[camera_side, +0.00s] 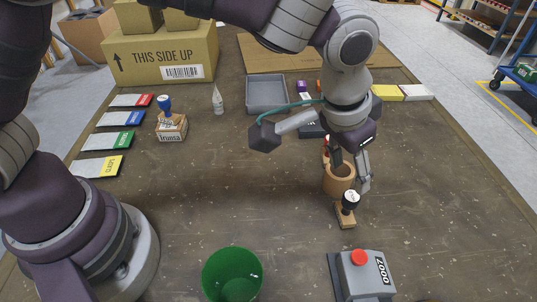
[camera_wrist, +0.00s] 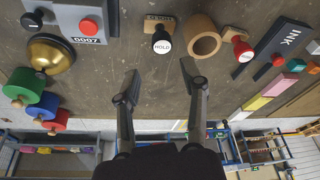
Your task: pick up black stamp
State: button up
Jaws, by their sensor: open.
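My gripper (camera_side: 352,173) is open and empty, above and just behind the stamp, close over the ring. In the wrist view my gripper (camera_wrist: 160,80) has its two fingers spread, with bare table between them.
The cardboard ring (camera_wrist: 204,40) stands beside the black stamp, with a red stamp (camera_wrist: 241,47) beyond it. A grey box with a red button (camera_side: 363,273) and a green cup (camera_side: 232,275) stand at the front. A grey tray (camera_side: 266,107) sits behind. The table's middle left is clear.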

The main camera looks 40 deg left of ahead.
aim_at(350, 197)
jog(key=x, duration=1)
jog(key=shift+w+f, duration=0.2)
jog(key=shift+f, duration=0.05)
grip_shut()
jog(key=shift+r, duration=0.15)
